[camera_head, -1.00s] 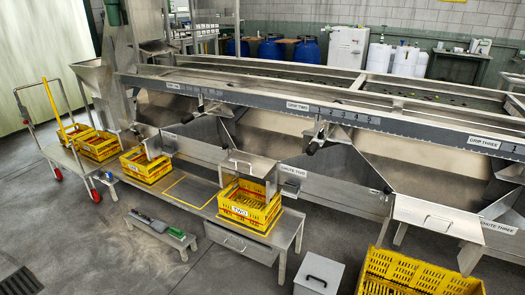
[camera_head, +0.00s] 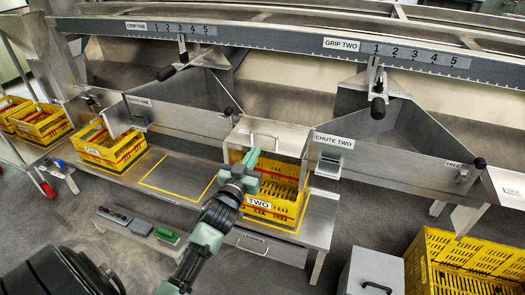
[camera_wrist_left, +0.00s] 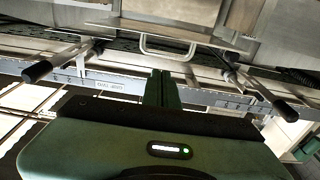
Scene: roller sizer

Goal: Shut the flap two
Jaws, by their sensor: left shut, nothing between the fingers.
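Flap two (camera_head: 290,140) is a bare metal plate with a bent bar handle (camera_head: 263,136), left of the CHUTE TWO label. It sticks outward above the yellow crate TWO (camera_head: 258,205). My left gripper (camera_head: 252,156) is shut and empty, just below and in front of the handle. In the left wrist view the shut fingers (camera_wrist_left: 162,88) point toward the handle (camera_wrist_left: 168,50), with a gap between them. Whether the fingertips touch the plate's edge cannot be told. My right gripper is not in view.
Crate ONE (camera_head: 110,150) stands left on the low metal bench (camera_head: 185,172). A small stand (camera_head: 140,228) with tools, a grey lidded box (camera_head: 372,272) and a large yellow crate (camera_head: 465,262) stand in front.

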